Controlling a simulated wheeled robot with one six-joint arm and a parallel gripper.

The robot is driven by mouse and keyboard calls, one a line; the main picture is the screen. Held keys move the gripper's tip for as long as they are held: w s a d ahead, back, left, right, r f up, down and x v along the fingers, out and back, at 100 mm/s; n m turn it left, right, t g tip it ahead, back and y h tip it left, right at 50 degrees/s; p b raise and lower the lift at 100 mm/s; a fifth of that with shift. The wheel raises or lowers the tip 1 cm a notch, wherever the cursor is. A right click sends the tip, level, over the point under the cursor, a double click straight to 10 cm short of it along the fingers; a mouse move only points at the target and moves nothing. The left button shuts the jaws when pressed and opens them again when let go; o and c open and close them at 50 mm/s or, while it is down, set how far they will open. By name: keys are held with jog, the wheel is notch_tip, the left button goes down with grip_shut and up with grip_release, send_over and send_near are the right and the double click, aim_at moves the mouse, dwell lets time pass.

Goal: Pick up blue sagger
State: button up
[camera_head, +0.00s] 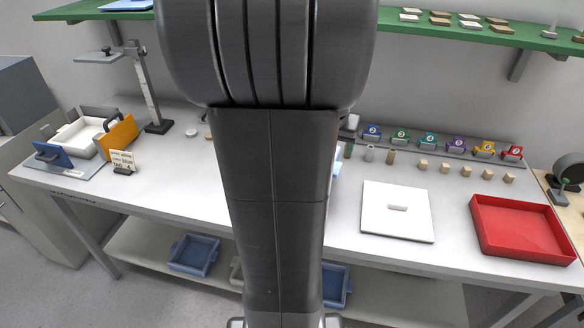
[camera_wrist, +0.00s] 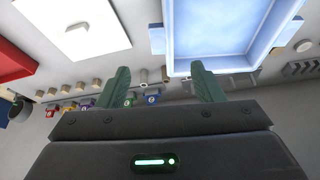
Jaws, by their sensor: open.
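A light blue sagger (camera_wrist: 222,28), an open tray with side lugs, fills the upper right of the wrist view. It looks empty. In the head view my arm hides most of the table's middle, and only a pale blue sliver shows beside it. My gripper (camera_wrist: 158,74) is open with its two green fingers apart and nothing between them. The right finger's tip is near the sagger's lower left corner in the picture; I cannot tell the height gap. Other blue saggers (camera_head: 194,253) (camera_head: 335,284) sit on the lower shelf.
A white slab (camera_head: 397,212) and a red tray (camera_head: 522,229) are on the table's right. Small blocks and numbered coloured holders (camera_head: 457,145) line the back. A white tray fixture (camera_head: 76,135) with an orange plate (camera_head: 119,137) and a stand (camera_head: 147,90) are at left. A green shelf (camera_head: 470,30) hangs above.

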jog(key=x, duration=0.6)
jog(key=shift+w+d+f, duration=0.1)
jog(key=shift+w+f, duration=0.05)
jog(key=shift+f, duration=0.2)
jog(key=shift+a+p+x, duration=0.1)
jog(key=shift+p+x, duration=0.25)
jog(key=shift+x, duration=0.9)
jog(key=shift+a+p+x, duration=0.15)
jog(key=shift+p+x, duration=0.15)
jog(key=shift+x, duration=1)
grip_shut()
